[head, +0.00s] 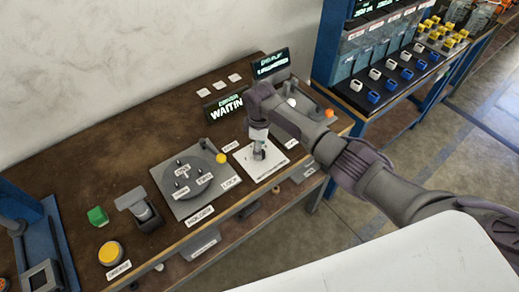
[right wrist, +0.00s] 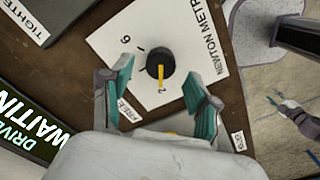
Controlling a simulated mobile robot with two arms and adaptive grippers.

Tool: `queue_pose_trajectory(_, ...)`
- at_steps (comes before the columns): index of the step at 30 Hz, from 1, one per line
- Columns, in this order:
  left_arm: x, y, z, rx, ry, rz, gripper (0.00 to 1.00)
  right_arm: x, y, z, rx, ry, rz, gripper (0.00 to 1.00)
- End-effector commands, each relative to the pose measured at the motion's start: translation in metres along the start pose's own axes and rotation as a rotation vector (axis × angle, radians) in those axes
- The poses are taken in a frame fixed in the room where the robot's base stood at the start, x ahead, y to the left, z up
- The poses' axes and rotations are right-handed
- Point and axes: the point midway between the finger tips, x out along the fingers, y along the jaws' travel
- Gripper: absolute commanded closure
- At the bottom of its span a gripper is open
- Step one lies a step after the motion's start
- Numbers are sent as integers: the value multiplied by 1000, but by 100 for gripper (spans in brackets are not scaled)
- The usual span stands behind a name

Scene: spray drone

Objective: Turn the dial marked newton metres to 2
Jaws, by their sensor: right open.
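The newton metres dial is a black round knob (right wrist: 160,62) with a yellow pointer, on a white plate (right wrist: 110,43). In the right wrist view the pointer points down the picture, at the printed 2. A 6 is printed at the upper left of the knob. My right gripper (right wrist: 160,72) is open, its teal-padded fingers on either side of the knob with gaps to it.
A grey holder plate with a round disc (head: 183,178) lies left of the dial plate. Lit displays (head: 226,106) stand behind. A blue rack (head: 345,60) stands at the right.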

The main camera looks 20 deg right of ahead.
Motion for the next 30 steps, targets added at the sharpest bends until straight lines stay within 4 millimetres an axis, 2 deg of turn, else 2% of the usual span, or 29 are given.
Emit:
queue_pose_trajectory(3, 0, 1, -1, 0, 1, 1, 60, -27, 1, -1, 0, 5, 5, 39)
queue_pose_trajectory(9, 0, 1, -1, 0, 1, 1, 60, -69, 1, -1, 0, 3, 5, 39)
queue_pose_trajectory(15, 0, 1, -1, 0, 1, 1, 60, -94, 1, 0, -1, 2, 2, 39)
queue_pose_trajectory(19, 0, 1, -1, 0, 1, 1, 60, -100, 0, 0, 0, 2, 2, 39)
queue_pose_trajectory(30, 0, 1, -2, 0, 1, 1, 60, -100, 0, 0, 0, 1, 1, 39)
